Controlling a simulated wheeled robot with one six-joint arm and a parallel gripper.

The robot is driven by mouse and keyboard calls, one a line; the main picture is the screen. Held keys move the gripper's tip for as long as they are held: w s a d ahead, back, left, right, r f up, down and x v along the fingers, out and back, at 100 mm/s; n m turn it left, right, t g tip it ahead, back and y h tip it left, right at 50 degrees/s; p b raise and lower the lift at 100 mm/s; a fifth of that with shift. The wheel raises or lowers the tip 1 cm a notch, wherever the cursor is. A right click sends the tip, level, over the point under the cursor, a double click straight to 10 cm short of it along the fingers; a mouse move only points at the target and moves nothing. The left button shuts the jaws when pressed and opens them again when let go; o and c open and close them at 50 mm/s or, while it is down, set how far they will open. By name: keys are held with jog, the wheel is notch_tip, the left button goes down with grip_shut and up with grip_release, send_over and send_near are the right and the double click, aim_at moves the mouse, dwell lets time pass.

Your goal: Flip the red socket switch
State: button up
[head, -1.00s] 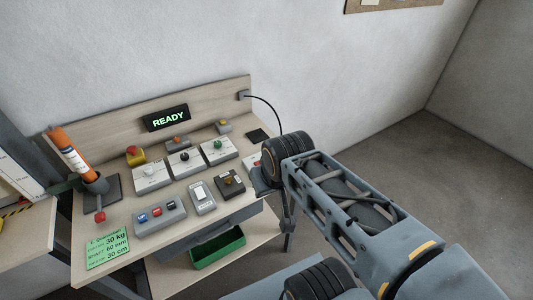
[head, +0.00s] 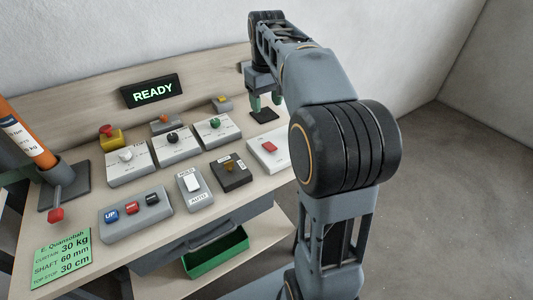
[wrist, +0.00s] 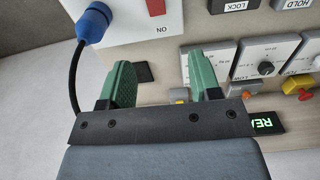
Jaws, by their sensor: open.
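The red socket switch (head: 269,147) is a red rocker on a white plate at the right end of the bench. In the wrist view the red rocker (wrist: 156,6) shows at the top edge, partly cut off, with an ON mark below it. My gripper (head: 266,103) is open and empty, its green fingers apart above the back right of the bench, behind the switch plate. In the wrist view my gripper (wrist: 158,65) points toward the switch plate, with the rocker beyond the gap between the fingertips. No contact with the switch shows.
A blue plug (wrist: 94,21) with a black cable sits at the plate's corner. A black pad (head: 264,115) lies near the fingers. Knob boxes (head: 172,147), a HOLD/AUTO switch (head: 193,190), a dark LOCK box (head: 231,172) and a READY display (head: 149,90) stand to the left.

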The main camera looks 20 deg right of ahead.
aim_at(267, 143)
jog(key=f+b, duration=0.1)
jog(key=f, duration=0.4)
jog(key=f+b, duration=0.1)
jog(key=f, duration=0.3)
jog(key=w+f+b, duration=0.1)
jog(key=f, duration=0.4)
jog(key=shift+d+f, duration=0.3)
jog(key=shift+d, duration=0.05)
